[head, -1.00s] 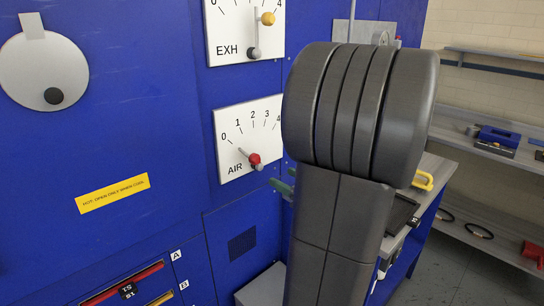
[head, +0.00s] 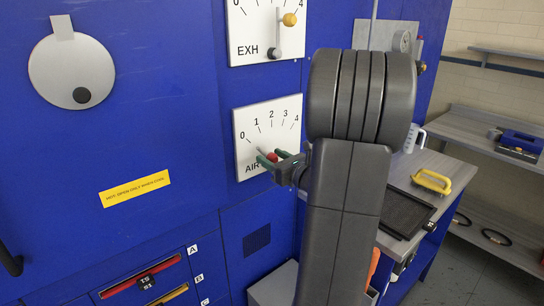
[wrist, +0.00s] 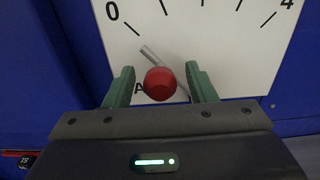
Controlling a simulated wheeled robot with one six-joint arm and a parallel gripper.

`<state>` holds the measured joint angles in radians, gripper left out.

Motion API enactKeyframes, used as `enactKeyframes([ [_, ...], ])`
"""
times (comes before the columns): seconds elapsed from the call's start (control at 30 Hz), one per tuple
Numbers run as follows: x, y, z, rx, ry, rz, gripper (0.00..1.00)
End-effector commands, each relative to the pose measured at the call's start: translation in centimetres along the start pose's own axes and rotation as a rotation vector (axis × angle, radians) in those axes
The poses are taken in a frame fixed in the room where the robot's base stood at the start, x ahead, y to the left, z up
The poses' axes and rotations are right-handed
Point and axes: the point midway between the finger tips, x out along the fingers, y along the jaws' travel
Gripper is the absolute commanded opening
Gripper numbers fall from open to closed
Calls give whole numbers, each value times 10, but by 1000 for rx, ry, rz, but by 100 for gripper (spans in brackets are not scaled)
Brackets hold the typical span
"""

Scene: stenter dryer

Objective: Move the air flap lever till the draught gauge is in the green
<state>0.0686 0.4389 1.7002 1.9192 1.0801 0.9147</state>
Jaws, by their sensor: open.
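The air flap lever is a short grey bar with a red knob (head: 272,157) on the white AIR plate (head: 287,105), marked 0 to 4. The bar's tip points up-left, near the low end of the scale. My gripper (wrist: 162,85) is open, with one green finger on each side of the red knob (wrist: 159,84). Small gaps show between the knob and both fingers in the wrist view. A small round gauge (head: 402,41) sits on a grey panel at the back right. Its face is too small to read, and my arm hides part of that panel.
The EXH plate (head: 245,40) with a yellow-knobbed lever (head: 289,19) is above. A bench on the right holds a black tray (head: 407,212), a yellow-handled object (head: 432,181) and a jug (head: 414,137). A grey box (head: 268,290) stands below.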

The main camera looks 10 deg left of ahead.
Motion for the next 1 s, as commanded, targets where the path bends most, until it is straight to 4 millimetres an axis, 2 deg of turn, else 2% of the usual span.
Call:
enactKeyframes([
  [0.37,6,0,0,0,0,-1,49],
  [0.6,5,0,0,0,0,-1,2],
  [0.63,5,0,0,0,0,-1,0],
  [0.83,5,-2,4,27,1,-1,0],
  [1.0,5,-12,13,152,2,-3,0],
])
